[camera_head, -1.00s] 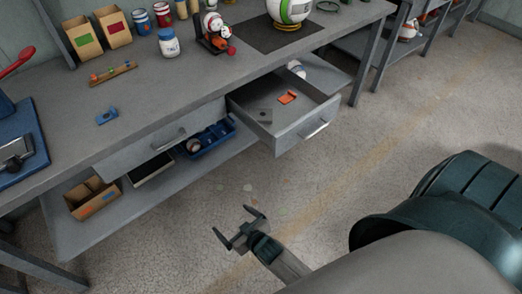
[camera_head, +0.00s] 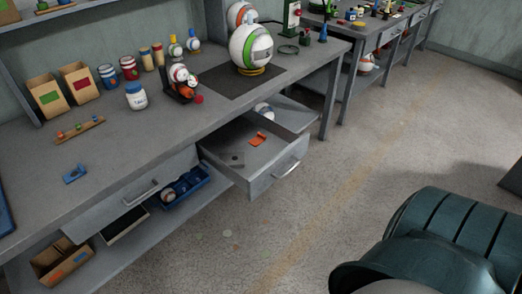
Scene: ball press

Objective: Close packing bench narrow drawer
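The grey packing bench (camera_head: 110,153) runs along the left and middle of the head view. Its narrow drawer (camera_head: 257,181) is pulled out at the bench's right part, with a metal handle (camera_head: 288,169) on its front. An orange piece (camera_head: 257,139) and a flat grey piece (camera_head: 235,160) lie inside it. A second, wider drawer (camera_head: 129,196) to its left is shut. Neither gripper shows in the head view. Only a dark, rounded part of my own arm shows at the lower right.
A lower shelf holds a blue tray (camera_head: 186,186) and a cardboard box (camera_head: 62,260). Balls, jars and boxes stand on the bench top, including a large white-green ball (camera_head: 250,47). Open floor (camera_head: 320,220) lies before the drawer. Another bench (camera_head: 372,35) stands behind at the right.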

